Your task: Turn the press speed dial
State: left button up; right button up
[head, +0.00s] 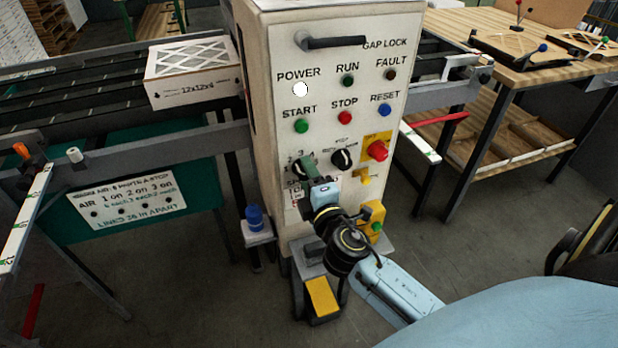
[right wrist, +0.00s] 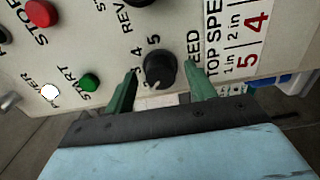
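The press speed dial (right wrist: 160,70) is a round black knob on the white control panel, with numbers around it and lettering ending in "EED" to its right. In the right wrist view, my right gripper (right wrist: 161,68) is open, with one green finger on each side of the dial and a small gap showing on both sides. I cannot tell how deep the fingertips reach along the knob. In the head view, my right gripper (head: 303,167) is at the panel's lower left and largely hides the dial. My left gripper is not in view.
A black selector knob (head: 342,160) sits right of the dial, near a red emergency button (head: 377,150). Start (head: 301,126), stop (head: 345,118) and reset (head: 385,110) buttons are above. A boxed filter (head: 193,90) lies on the conveyor at left. A workbench (head: 460,30) stands at right.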

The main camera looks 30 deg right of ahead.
jog(key=shift+s, duration=0.1)
jog(key=b+v, duration=0.3)
jog(key=v, duration=1)
jog(key=shift+a, duration=0.1)
